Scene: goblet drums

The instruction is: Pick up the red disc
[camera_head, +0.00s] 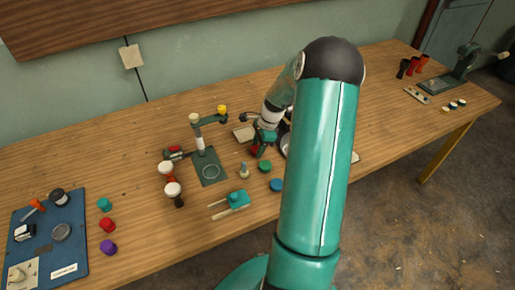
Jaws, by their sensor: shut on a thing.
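My gripper (260,149) is at the middle of the wooden table, beyond my large teal arm link. It is shut on a small red thing, which looks like the red disc (256,152); the jaws partly cover it. It is too small to tell whether the disc touches the table. A green disc (265,166) and a blue disc (277,185) lie just in front of the gripper.
A blue panel (62,235) and coloured knobs (107,225) are at left. My arm hides the table's middle right.

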